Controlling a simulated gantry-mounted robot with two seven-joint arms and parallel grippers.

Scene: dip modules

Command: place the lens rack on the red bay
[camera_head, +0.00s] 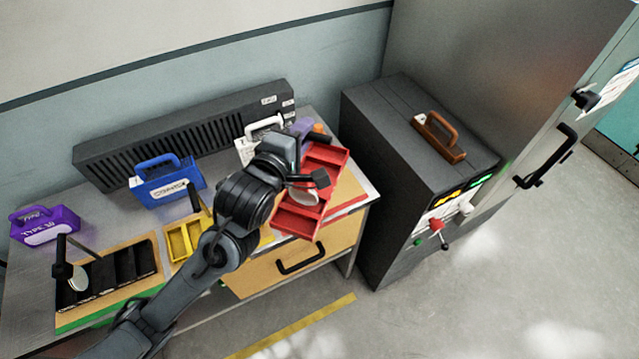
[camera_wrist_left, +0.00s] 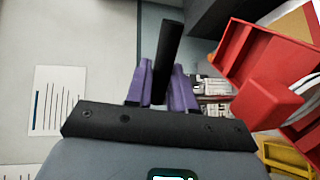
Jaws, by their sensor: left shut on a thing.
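The lens rack (camera_head: 322,160) is a red tray with open compartments and a pale round disc. It is tilted in the head view, over the red bay. The red bay (camera_head: 350,192) is a tan board with a red front edge at the table's right end, partly hidden by the rack and my arm. My left gripper (camera_head: 308,130) has purple fingers. In the left wrist view it is shut on a black bar (camera_wrist_left: 167,55), seemingly the rack's handle, with the red rack (camera_wrist_left: 270,65) to the right. I cannot tell whether the rack touches the bay. My right gripper is out of view.
A black rack (camera_head: 120,265) stands on a green-edged board at left. A yellow tray (camera_head: 180,243), blue case (camera_head: 165,183), purple case (camera_head: 45,226) and white-handled case (camera_head: 247,148) share the table. A dark cabinet (camera_head: 385,140) stands close at right.

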